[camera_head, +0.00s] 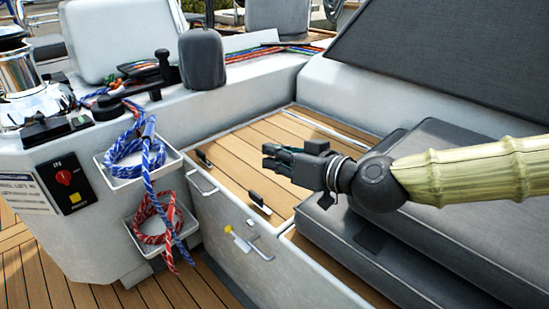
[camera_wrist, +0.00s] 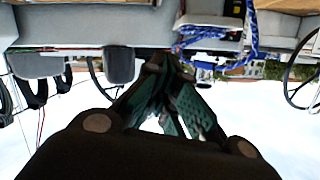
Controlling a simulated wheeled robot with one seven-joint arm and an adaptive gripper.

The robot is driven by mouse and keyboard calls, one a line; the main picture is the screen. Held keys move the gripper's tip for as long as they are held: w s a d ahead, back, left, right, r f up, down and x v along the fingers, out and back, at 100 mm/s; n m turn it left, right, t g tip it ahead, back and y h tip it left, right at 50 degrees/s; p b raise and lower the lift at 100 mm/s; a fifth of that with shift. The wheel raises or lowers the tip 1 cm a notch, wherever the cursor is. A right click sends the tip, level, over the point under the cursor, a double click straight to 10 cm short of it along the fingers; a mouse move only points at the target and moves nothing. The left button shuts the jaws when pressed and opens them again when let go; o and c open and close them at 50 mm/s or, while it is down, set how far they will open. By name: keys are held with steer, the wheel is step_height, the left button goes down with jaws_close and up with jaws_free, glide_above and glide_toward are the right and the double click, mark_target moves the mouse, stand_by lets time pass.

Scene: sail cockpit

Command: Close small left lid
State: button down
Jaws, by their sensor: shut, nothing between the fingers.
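A wood-slatted seat panel (camera_head: 248,150) with two small dark latches (camera_head: 258,203) along its front edge lies in the middle of the head view. It looks level; I cannot make out a raised lid, nor tell for sure which part is the small left lid. My gripper (camera_head: 268,157) is above this panel, reaching in from the right and pointing left, apart from it as far as I can tell. Its fingers are shut and empty. In the wrist view, which is upside down, the fingers (camera_wrist: 165,62) meet in front of the deck gear and sky.
Grey cushions (camera_head: 440,185) lie stacked at the right. Blue rope (camera_head: 140,155) and red rope (camera_head: 155,222) hang in holders at the left. A covered winch (camera_head: 202,58) stands behind. A yellow-tipped lever (camera_head: 238,238) is on the locker's front.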

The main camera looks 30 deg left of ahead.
steer(key=p+v, duration=0.3)
steer(key=v, duration=0.7)
steer(key=shift+s+r, duration=0.15)
steer(key=shift+s, duration=0.15)
